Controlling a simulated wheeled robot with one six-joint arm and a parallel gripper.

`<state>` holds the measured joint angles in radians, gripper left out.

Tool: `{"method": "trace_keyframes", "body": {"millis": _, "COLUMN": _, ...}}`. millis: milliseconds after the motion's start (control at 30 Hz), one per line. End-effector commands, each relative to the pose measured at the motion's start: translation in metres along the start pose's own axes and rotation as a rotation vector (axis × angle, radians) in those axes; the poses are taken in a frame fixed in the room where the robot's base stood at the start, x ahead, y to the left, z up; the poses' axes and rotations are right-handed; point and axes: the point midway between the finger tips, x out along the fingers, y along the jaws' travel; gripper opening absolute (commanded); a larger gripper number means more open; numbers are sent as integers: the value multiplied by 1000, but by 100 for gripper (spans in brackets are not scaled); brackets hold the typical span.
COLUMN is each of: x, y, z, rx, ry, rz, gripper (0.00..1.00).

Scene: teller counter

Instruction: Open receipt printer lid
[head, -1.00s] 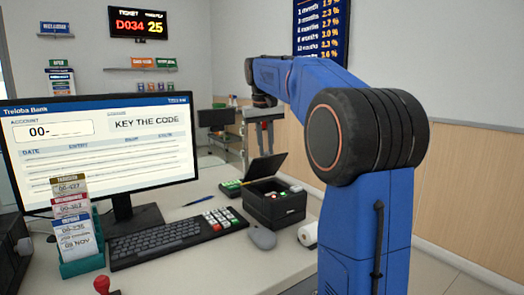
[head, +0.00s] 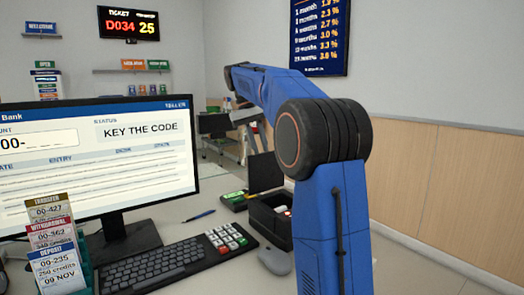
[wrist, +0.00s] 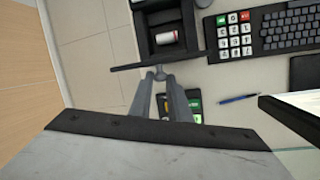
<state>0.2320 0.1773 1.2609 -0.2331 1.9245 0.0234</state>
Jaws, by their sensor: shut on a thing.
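The black receipt printer (head: 262,220) stands on the counter in the head view, partly hidden behind my arm. Its dark lid (head: 265,173) stands raised, about upright, at its back edge. In the wrist view the lid (wrist: 128,67) shows nearly edge-on beside the printer body (wrist: 143,38). A white paper roll (wrist: 168,37) lies in the open bay. My gripper (wrist: 160,82) is at the lid's free edge, its fingers closed around a small grey knob there. In the head view my gripper (head: 257,138) is just above the lid.
A small keypad device with a green edge (head: 235,200) stands close left of the printer. A keyboard (head: 160,264), a mouse (head: 274,260), a blue pen (head: 199,216) and a monitor (head: 95,160) are on the counter. The floor beyond the printer is clear.

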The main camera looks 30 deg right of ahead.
Motion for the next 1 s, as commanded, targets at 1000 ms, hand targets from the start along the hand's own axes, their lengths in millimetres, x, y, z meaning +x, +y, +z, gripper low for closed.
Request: {"method": "trace_keyframes", "body": {"millis": 1000, "x": 1, "y": -3, "z": 0, "rx": -5, "ry": -13, "rz": -1, "gripper": 35}}
